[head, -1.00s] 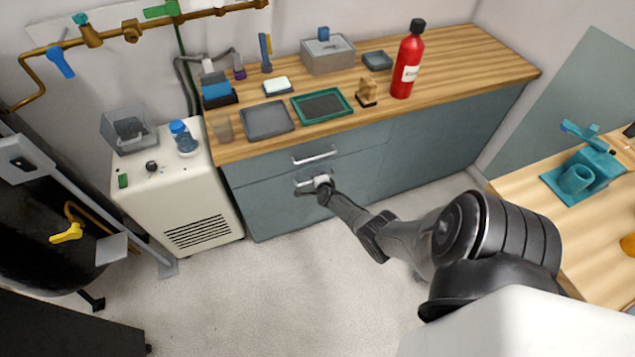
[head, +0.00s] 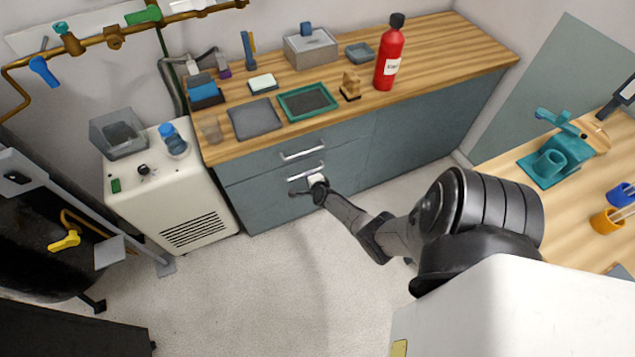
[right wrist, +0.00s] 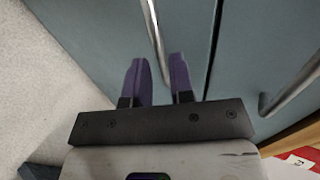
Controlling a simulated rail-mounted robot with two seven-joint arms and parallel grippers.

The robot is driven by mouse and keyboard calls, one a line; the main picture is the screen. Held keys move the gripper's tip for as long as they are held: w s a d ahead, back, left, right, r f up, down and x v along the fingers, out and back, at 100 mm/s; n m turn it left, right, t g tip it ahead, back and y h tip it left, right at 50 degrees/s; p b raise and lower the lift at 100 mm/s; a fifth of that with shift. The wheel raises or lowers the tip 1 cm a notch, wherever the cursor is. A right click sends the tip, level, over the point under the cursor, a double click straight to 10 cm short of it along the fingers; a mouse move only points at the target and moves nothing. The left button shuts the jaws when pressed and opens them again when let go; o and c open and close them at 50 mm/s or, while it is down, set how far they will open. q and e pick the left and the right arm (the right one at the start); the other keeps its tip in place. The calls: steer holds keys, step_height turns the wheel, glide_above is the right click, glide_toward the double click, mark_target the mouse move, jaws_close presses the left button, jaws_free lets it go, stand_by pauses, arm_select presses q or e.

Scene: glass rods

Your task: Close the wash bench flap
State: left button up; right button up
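The wash bench (head: 410,125) has grey-blue fronts under a wooden top. Its lower left front (head: 265,205), which I take to be the flap, looks about flush with the rest; a small tilt is hard to judge. Its lower bar handle (head: 305,172) sits below an upper handle (head: 302,151). My right gripper (head: 317,184) is at the lower handle. In the right wrist view, my right gripper's purple fingers (right wrist: 160,72) stand apart with the handle bar (right wrist: 154,32) passing between them, and a dark seam runs beside it. My left gripper is out of view.
A white cabinet unit (head: 175,205) stands left of the bench. Trays, a grey box (head: 311,50) and a red bottle (head: 389,55) stand on the top. Another wooden bench (head: 505,165) is at the right. The pale floor (head: 270,290) in front is clear.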

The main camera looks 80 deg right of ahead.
steer(key=p+v, duration=0.4)
steer(key=v, duration=0.4)
steer(key=shift+s+a, duration=0.1)
stand_by(0.5)
